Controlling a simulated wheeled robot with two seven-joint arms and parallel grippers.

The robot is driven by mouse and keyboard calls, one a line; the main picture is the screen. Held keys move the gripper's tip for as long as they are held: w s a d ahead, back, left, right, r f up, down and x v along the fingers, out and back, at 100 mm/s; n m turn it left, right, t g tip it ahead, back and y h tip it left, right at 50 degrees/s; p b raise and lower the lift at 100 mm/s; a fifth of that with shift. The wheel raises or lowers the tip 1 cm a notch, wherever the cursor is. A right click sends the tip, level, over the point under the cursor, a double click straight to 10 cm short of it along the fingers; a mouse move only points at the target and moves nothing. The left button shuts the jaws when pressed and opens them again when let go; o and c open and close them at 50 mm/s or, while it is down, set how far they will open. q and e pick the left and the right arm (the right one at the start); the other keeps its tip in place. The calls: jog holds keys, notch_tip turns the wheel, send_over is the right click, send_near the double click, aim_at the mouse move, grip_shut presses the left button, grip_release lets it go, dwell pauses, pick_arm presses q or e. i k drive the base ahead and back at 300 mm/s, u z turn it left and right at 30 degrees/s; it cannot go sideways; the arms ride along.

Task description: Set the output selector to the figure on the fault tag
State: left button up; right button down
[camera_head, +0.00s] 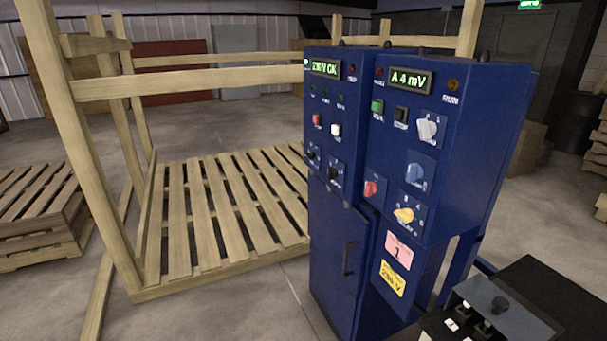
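A blue control cabinet (455,170) stands right of centre, its right-hand door carrying several rotary knobs: white (428,129), blue (415,174), red (371,188) and yellow (404,215). Which one is the output selector I cannot read. The yellow knob has small figures around it. A lit display (410,79) above reads "A 4 mV". Below the knobs are a pink tag (398,250) with what looks like a 1, and a tilted yellow tag (392,279) whose print is too small to read surely. Neither of my grippers shows.
The cabinet's left part has a display (325,68) reading about "230 V OK", buttons, small dark knobs and a handle (348,258). A dark box with a grey switch panel (500,318) is at lower right. A wooden frame (195,88) and pallets (40,215) stand left.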

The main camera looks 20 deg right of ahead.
aim_at(332, 173)
jog(key=i, duration=0.85)
jog(key=z, duration=1.6)
